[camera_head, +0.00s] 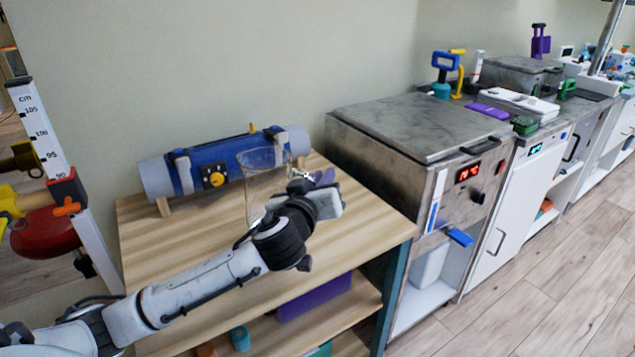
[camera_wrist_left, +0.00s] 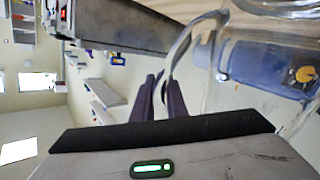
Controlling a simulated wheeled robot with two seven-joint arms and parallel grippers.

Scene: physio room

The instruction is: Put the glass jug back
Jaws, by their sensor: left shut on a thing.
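The clear glass jug (camera_head: 260,182) is upright at the wooden table top (camera_head: 165,275), in front of the blue cylinder device (camera_head: 225,168). I cannot tell whether its base touches the wood. My left gripper (camera_head: 316,181) is at the jug's right side. In the left wrist view its dark fingers (camera_wrist_left: 163,98) are shut on the jug's curved handle (camera_wrist_left: 180,45), with the jug's body (camera_wrist_left: 225,85) to the right. The jug's lower part is partly hidden by my left arm in the head view. My right gripper is not in view.
A steel heating unit (camera_head: 420,125) with a red display stands right of the table. A lower shelf holds a purple block (camera_head: 315,296) and a teal cylinder (camera_head: 240,338). A height scale (camera_head: 50,150) stands at the left. The table's front right is bare.

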